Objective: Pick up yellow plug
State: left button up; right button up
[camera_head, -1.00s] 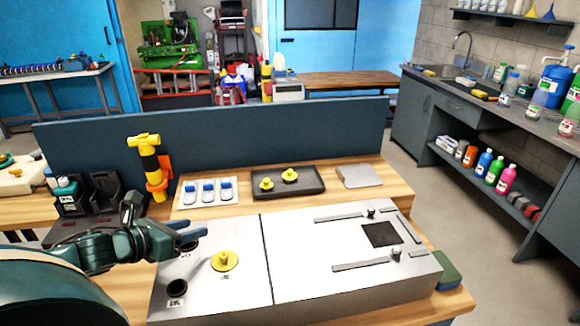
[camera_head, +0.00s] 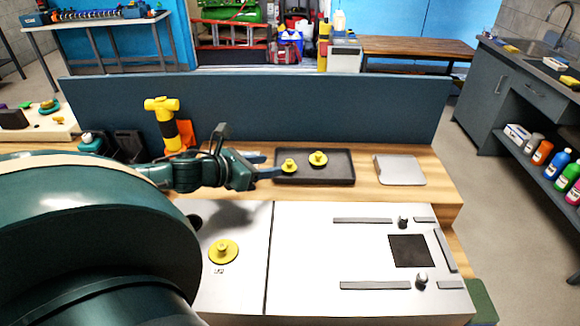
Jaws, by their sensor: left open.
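Two yellow plugs lie in a dark tray (camera_head: 335,178) at the back of the wooden bench. The left plug (camera_head: 289,166) is close to the fingertips of my left gripper (camera_head: 268,172); the right plug (camera_head: 318,158) lies a little farther right. A third, larger yellow plug (camera_head: 223,251) sits on the light metal panel in front. My left gripper is open, its fingers pointing right at the tray's left edge. I cannot tell whether they touch the left plug. My left arm hides the panel's left part. My right gripper is not in view.
A blue-grey divider (camera_head: 360,120) stands behind the bench. A yellow and black tool (camera_head: 163,125) stands upright behind my arm. A silver plate (camera_head: 400,169) lies right of the tray. The metal panel (camera_head: 310,265) carries rails, knobs and a dark square.

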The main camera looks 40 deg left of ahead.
aim_at(290, 161)
pick_arm(q)
jog(key=shift+b+x, duration=0.45)
jog(key=shift+x, duration=1.45)
jog(key=shift+a+b+x, duration=0.1)
jog(key=shift+b+x, duration=0.35)
jog(key=shift+x, duration=0.35)
jog(key=shift+a+b+x, duration=0.15)
jog(key=shift+b+x, duration=0.25)
jog(key=shift+x, duration=1.4)
jog(key=shift+d, duration=0.1)
grip_shut()
